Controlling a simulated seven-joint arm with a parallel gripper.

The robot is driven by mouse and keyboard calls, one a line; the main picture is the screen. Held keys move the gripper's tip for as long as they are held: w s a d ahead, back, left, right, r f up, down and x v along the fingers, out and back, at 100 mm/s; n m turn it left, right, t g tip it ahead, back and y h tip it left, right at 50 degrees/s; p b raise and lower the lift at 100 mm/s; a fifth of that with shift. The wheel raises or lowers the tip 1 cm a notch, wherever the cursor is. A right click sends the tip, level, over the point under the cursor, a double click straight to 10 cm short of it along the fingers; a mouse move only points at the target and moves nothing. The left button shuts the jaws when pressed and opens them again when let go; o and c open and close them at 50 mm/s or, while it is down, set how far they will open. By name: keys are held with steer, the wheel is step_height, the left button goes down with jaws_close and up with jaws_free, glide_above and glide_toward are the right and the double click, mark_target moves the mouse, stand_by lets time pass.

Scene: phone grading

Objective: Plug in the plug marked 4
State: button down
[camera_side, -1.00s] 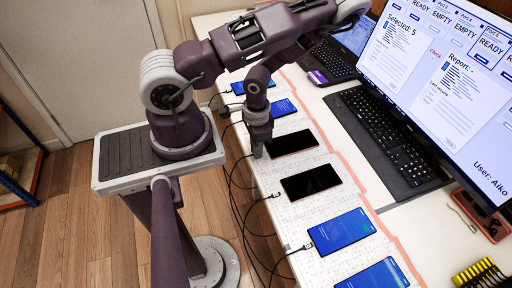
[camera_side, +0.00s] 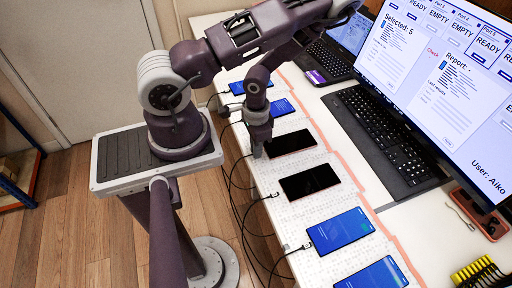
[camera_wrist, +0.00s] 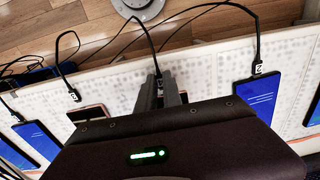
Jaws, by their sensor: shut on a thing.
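My gripper (camera_side: 257,154) is low over the white mat at the left edge of a dark phone (camera_side: 292,142). In the wrist view my gripper (camera_wrist: 161,92) is shut on the plug of a black cable (camera_wrist: 154,50). The fingers hide most of this plug, and I cannot read its mark. Whether it sits in the phone is hidden. Nearer the side camera, another plug (camera_side: 274,195) lies just short of a second dark phone (camera_side: 310,182). That plug also shows in the wrist view (camera_wrist: 74,96), a little apart from its phone; its mark is too small to read.
Blue-lit phones with cables lie on both sides: a far one (camera_side: 282,107) and a near one (camera_side: 341,229). Loose cables (camera_side: 238,205) hang over the table's left edge. A keyboard (camera_side: 385,140) and a monitor (camera_side: 445,85) stand right. The monitor reads "Selected: 5", with Port 4 EMPTY.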

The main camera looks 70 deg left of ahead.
steer(key=shift+w, duration=0.4)
stand_by(1.5)
steer(key=c, duration=1.4)
jaws_free()
steer(key=shift+c, duration=0.2)
steer(key=shift+s+r, duration=0.2)
steer(key=shift+r, duration=0.65)
steer(key=shift+s+r, duration=0.15)
steer(key=shift+r, duration=0.65)
steer(key=shift+s+r, duration=0.2)
steer(key=shift+r, duration=0.65)
